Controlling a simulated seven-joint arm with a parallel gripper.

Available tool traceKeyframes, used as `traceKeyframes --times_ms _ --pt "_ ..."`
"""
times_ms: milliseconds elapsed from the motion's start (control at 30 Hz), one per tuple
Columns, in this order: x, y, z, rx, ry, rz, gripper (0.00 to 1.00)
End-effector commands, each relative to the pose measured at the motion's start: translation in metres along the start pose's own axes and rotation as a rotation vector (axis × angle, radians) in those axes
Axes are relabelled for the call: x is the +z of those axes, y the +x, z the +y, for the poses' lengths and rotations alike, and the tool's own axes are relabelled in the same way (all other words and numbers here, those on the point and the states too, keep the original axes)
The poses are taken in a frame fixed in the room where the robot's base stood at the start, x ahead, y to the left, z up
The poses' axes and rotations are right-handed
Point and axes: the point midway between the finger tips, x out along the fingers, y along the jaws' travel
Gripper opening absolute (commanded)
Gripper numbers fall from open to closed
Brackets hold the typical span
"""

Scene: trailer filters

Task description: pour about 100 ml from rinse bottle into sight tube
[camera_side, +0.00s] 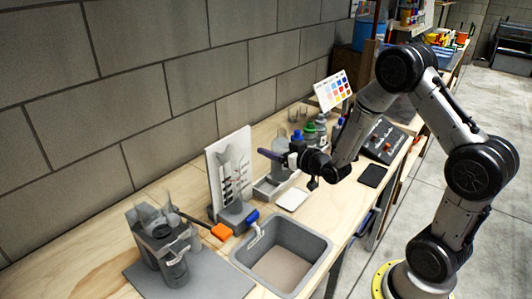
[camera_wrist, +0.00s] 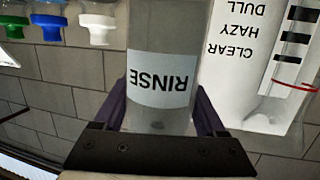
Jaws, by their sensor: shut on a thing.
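My gripper (camera_side: 279,157) is shut on the rinse bottle (camera_side: 281,171), a clear, greyish bottle. In the wrist view its white RINSE label (camera_wrist: 160,86) sits between the two purple fingers (camera_wrist: 162,112). That view is upside down, and the bottle looks upright. The sight tube (camera_side: 228,172) stands left of the bottle in the side view, against a white board marked CLEAR, HAZY and DULL (camera_wrist: 232,50). A red line crosses the board in the wrist view. The bottle and tube stand apart. I cannot tell the liquid levels.
A grey stand with clear beakers (camera_side: 165,240) is at the left. Bottles with green and blue caps (camera_side: 310,130) stand behind my gripper, near a colour chart (camera_side: 333,91). A black control box (camera_side: 388,142) is at the right.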

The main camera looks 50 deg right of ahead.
Motion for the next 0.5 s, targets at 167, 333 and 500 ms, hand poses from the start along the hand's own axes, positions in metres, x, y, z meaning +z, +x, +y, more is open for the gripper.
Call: traceKeyframes --times_ms 167,333,500 --pt "-0.01 -0.036 -0.002 0.0 -0.001 0.007 0.0" --pt "-0.015 -0.06 -0.004 -0.001 -0.001 0.007 0.0" --pt "-0.019 -0.072 -0.005 0.0 -0.001 0.006 0.0"
